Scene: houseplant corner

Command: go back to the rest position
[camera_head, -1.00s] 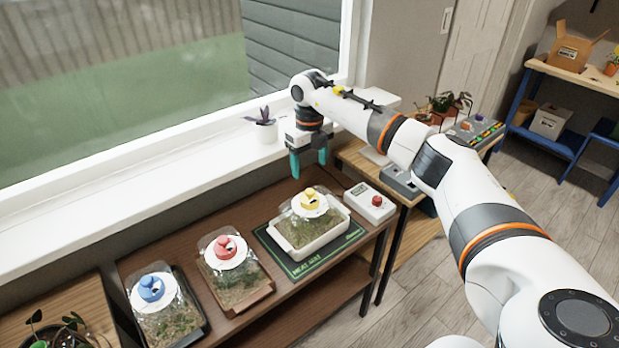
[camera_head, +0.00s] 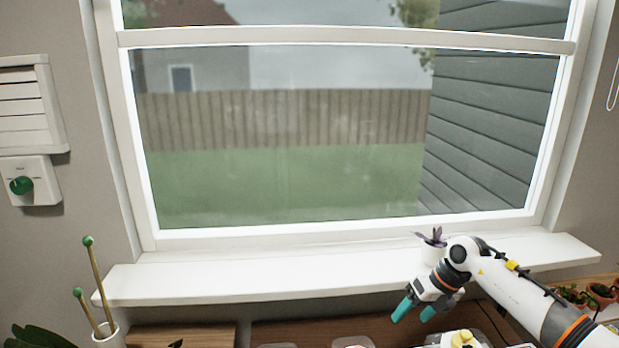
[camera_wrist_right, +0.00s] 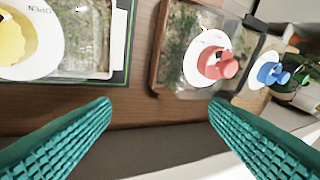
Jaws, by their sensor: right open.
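My right gripper (camera_head: 413,311) hangs at the lower right of the head view, just in front of the window sill, with its teal fingers apart and nothing between them. In the right wrist view its two fingers (camera_wrist_right: 160,110) are spread wide over the brown shelf top (camera_wrist_right: 145,113). Beyond the fingers are a tray with a yellow-knobbed lid (camera_wrist_right: 15,42), a tray with a red-knobbed lid (camera_wrist_right: 214,64) and a blue knob (camera_wrist_right: 272,74). In the head view the yellow knob (camera_head: 463,338) shows at the bottom edge. My left gripper is out of view.
The white sill (camera_head: 250,281) runs under the window. A small potted purple plant (camera_head: 433,246) stands on it, close behind my right wrist. A white pot with green-tipped sticks (camera_head: 108,335) stands at lower left. A box with a green dial (camera_head: 22,185) hangs on the left wall.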

